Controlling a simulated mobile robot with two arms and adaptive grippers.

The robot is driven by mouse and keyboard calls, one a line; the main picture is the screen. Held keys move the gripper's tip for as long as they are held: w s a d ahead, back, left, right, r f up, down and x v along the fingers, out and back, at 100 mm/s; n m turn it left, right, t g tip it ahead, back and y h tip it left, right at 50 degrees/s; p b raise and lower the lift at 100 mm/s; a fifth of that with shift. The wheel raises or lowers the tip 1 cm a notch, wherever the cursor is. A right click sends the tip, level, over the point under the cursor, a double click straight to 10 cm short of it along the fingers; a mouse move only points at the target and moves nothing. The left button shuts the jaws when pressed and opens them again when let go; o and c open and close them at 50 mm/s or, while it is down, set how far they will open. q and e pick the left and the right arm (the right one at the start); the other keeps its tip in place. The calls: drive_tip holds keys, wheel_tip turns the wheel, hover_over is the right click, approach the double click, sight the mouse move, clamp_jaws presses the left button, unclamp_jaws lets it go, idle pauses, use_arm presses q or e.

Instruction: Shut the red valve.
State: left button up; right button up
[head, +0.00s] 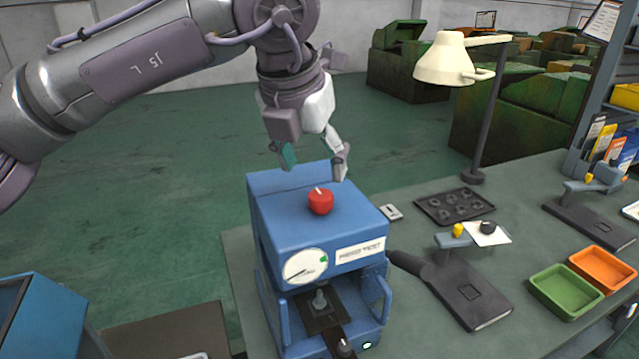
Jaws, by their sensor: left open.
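The red valve (320,201) is a round red knob with a pale line across its top. It sits on top of a blue test machine (284,221) on the green bench. A dial gauge (305,266) and a label plate are on the machine's front. My left gripper (314,166) is open and empty, pointing down just above and behind the red knob, with its fingertips apart from it. My right gripper is not in view.
A cream lamp (446,60) stands behind on the bench. A black tray (454,206), a green bin (566,290), an orange bin (601,269) and a black hand-lever device (463,288) lie to the right. Green floor is open at left.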

sight(321, 195)
use_arm(q)
drive_tip(key=p+x, duration=0.1)
drive_tip(key=x, duration=0.5)
drive_tip(key=shift+w, duration=0.25)
drive_tip(key=shift+f, duration=0.5)
drive_tip(key=shift+w+d+f, duration=0.1)
drive_tip(key=shift+w, duration=0.05)
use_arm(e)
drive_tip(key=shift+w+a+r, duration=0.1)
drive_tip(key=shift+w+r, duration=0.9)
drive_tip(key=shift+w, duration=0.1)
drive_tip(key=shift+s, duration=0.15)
